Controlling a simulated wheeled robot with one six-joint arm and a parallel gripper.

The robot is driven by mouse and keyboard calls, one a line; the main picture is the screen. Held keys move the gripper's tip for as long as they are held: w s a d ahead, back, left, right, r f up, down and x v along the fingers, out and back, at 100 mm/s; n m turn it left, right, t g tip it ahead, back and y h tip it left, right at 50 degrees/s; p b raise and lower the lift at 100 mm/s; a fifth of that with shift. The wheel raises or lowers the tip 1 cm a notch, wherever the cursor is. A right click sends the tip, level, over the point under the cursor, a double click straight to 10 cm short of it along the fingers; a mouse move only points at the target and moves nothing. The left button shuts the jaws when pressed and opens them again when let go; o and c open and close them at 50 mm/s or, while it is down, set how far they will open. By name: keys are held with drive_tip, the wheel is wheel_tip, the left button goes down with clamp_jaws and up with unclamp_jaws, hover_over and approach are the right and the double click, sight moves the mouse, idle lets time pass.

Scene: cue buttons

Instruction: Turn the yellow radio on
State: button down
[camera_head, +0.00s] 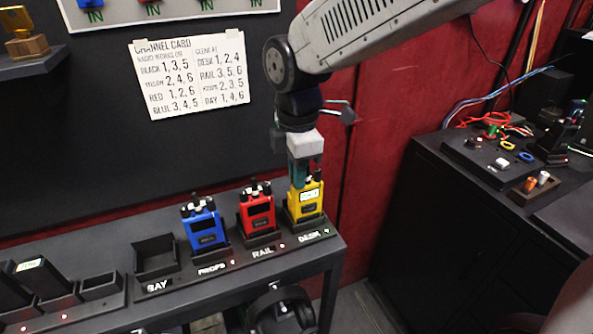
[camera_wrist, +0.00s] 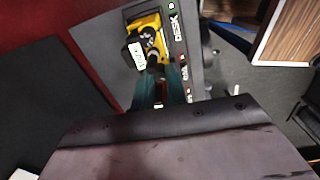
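The yellow radio (camera_head: 306,201) stands upright in the dock marked DESK, at the right end of the shelf. It has dark knobs on top and a white label on its face. It also shows at the top of the wrist view (camera_wrist: 148,38). My gripper (camera_head: 299,184) points down with its teal fingertips at the top of this radio. In the wrist view my two fingers (camera_wrist: 163,76) lie on either side of a dark part, near the radio's top. Whether they press on it is not clear. A small green light (camera_head: 327,232) shines by the DESK label.
The blue radio (camera_head: 203,225) and the red radio (camera_head: 257,213) stand in docks to the left, close to my gripper. An empty dock marked BAY (camera_head: 157,255) is further left. The channel card (camera_head: 190,73) hangs on the wall behind. A black cabinet (camera_head: 450,225) stands right.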

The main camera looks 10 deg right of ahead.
drive_tip(key=shift+m, duration=2.3)
drive_tip(key=c, duration=1.4)
unclamp_jaws()
drive_tip(key=shift+r, duration=0.1)
wheel_tip(320, 180, up, 8)
drive_tip(key=shift+s+f, duration=0.1)
drive_tip(key=shift+f, duration=0.05)
